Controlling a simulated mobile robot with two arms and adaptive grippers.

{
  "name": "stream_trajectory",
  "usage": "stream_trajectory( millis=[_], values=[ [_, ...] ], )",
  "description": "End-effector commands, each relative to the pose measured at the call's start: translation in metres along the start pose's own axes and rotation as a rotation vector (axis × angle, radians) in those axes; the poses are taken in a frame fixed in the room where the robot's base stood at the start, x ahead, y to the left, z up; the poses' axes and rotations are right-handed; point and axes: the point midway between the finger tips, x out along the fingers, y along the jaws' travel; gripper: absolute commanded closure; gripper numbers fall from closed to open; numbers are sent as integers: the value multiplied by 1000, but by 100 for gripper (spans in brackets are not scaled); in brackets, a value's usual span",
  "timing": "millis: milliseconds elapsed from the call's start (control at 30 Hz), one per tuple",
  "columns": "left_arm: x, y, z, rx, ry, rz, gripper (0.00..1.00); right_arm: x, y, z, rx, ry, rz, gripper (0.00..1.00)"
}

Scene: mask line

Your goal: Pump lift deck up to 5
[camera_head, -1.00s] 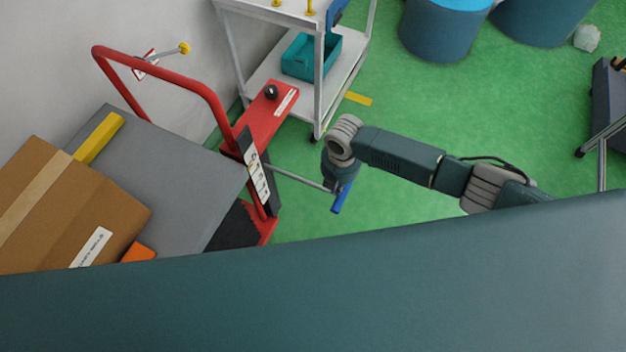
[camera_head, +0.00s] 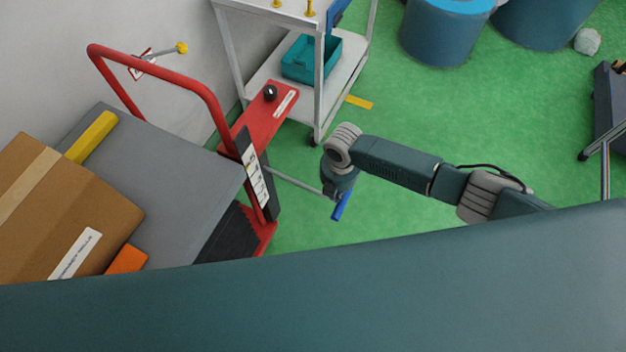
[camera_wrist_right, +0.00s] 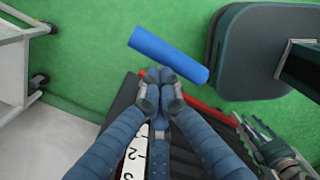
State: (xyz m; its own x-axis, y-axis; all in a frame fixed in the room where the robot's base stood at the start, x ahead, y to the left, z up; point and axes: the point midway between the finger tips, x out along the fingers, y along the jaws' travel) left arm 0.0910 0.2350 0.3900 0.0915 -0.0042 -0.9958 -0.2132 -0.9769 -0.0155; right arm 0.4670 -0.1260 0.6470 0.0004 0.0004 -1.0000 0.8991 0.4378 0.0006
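The red lift cart stands at the left, with its grey deck (camera_head: 175,175). A white number scale (camera_head: 255,180) is on its upright. The scale's 2 and 3 show in the right wrist view (camera_wrist_right: 137,155), but I cannot read the deck's level. A thin grey lever (camera_head: 290,182) runs from the cart to a blue grip (camera_head: 341,207). My right gripper (camera_wrist_right: 160,78) has its fingertips together, right beside the blue grip, which shows in the wrist view (camera_wrist_right: 168,54) and is not between the fingers; contact is unclear. My left gripper is not in view.
A cardboard box (camera_head: 62,205), a yellow block (camera_head: 92,137) and an orange block (camera_head: 126,260) are on the deck. A white shelf cart (camera_head: 330,95) with a teal crate (camera_head: 311,58) stands behind. Blue barrels (camera_head: 435,35) are farther back. Green floor is clear around my right arm.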

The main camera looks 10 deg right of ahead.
Motion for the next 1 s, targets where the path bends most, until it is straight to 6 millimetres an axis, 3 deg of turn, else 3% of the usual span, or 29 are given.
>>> stream_trajectory(
  millis=[800,1000],
  values=[
    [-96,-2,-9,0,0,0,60,-96,-7,4,0,-1,-2,100],
    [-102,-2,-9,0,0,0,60,-102,-7,4,0,-1,-2,100]
  ],
)
